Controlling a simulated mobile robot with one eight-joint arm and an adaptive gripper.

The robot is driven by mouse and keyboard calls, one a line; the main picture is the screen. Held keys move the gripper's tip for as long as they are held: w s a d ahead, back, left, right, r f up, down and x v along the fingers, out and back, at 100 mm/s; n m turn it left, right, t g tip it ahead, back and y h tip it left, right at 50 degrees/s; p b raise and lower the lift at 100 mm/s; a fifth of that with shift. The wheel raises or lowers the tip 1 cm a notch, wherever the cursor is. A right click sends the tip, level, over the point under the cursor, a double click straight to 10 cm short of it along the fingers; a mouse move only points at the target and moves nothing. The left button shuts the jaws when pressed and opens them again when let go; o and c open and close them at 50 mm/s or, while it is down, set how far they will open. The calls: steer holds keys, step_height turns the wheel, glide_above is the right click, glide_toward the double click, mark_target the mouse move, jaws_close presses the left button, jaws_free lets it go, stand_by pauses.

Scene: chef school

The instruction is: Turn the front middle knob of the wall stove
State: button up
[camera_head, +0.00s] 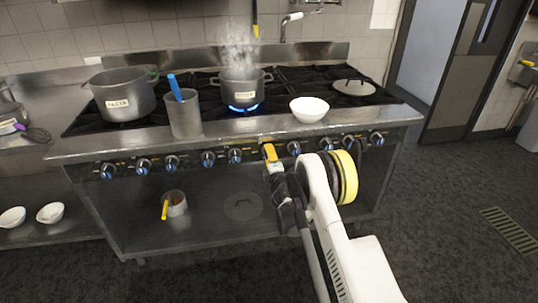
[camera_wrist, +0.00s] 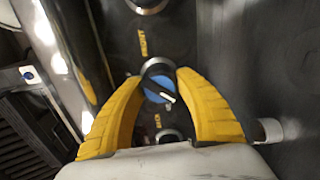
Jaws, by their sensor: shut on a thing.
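The wall stove (camera_head: 338,126) has a row of blue-faced knobs along its front panel. My gripper (camera_head: 270,153) is at this panel, right of the row's middle, and covers a knob there in the head view. In the wrist view, the yellow fingers (camera_wrist: 166,100) are closed around a knob (camera_wrist: 157,88) with a blue face and a white pointer line. The pointer slants down to the right. Other knobs (camera_wrist: 147,5) show above and below it. In the head view, knobs (camera_head: 235,156) to the left and right are free.
A steaming pot (camera_head: 241,92) stands over a lit blue flame. A larger pot (camera_head: 124,97), a metal container (camera_head: 184,116) with a blue handle, a white bowl (camera_head: 309,109) and a lid (camera_head: 354,88) are on the stove. A small pot (camera_head: 177,207) is on the shelf below.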

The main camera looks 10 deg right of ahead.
steer(key=shift+n, duration=2)
steer(key=o, duration=1.2)
steer(key=s, duration=0.7)
steer(key=shift+s, duration=0.25)
steer(key=shift+d, duration=0.1)
